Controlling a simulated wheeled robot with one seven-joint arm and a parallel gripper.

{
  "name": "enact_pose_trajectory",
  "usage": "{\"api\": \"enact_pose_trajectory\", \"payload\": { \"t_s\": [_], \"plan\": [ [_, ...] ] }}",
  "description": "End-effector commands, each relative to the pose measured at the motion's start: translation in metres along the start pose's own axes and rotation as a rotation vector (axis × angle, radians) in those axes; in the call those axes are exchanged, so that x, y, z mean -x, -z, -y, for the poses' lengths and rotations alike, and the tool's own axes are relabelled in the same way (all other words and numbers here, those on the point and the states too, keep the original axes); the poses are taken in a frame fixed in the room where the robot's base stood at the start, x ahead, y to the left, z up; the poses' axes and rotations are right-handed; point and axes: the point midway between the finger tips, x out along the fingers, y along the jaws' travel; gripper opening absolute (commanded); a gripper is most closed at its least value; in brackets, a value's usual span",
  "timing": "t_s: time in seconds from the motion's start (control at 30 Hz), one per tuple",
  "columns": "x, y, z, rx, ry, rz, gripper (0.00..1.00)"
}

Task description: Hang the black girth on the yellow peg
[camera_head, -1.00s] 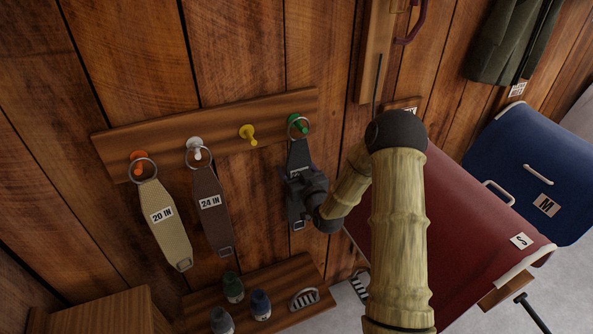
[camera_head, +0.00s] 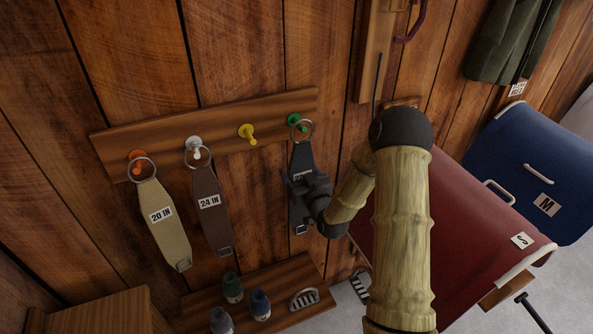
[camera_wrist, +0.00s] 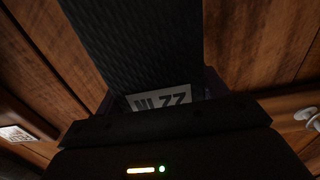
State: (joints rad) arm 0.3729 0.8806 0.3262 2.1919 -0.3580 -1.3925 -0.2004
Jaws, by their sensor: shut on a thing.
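The black girth (camera_head: 303,157) hangs at the green peg (camera_head: 295,120), with its metal ring (camera_head: 303,130) at the peg's tip. I cannot tell whether the ring is still around the peg or just clear of it. My gripper (camera_head: 300,182) is shut on the girth's strap below the ring, covering part of it. In the wrist view the dark strap (camera_wrist: 140,45) runs up from between my fingers, with its white label (camera_wrist: 160,99) upside down and partly hidden. The yellow peg (camera_head: 247,133) is bare, left of the green one.
A tan girth (camera_head: 163,220) hangs on the orange peg (camera_head: 137,160) and a brown girth (camera_head: 211,207) on the white peg (camera_head: 195,146). Below is a shelf (camera_head: 281,274) with bottles and a brush. A red saddle pad (camera_head: 445,230) stands right of my arm.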

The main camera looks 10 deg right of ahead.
Motion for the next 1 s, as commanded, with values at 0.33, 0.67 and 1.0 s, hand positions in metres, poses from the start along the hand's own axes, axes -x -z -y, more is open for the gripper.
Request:
{"api": "enact_pose_trajectory", "payload": {
  "t_s": [0.33,0.67,1.0],
  "plan": [
    [0.017,0.000,0.000,0.001,0.000,-0.002,0.40],
    [0.032,0.001,0.000,0.001,0.001,-0.003,0.40],
    [0.049,0.000,0.000,0.001,0.000,-0.002,0.40]
  ]
}}
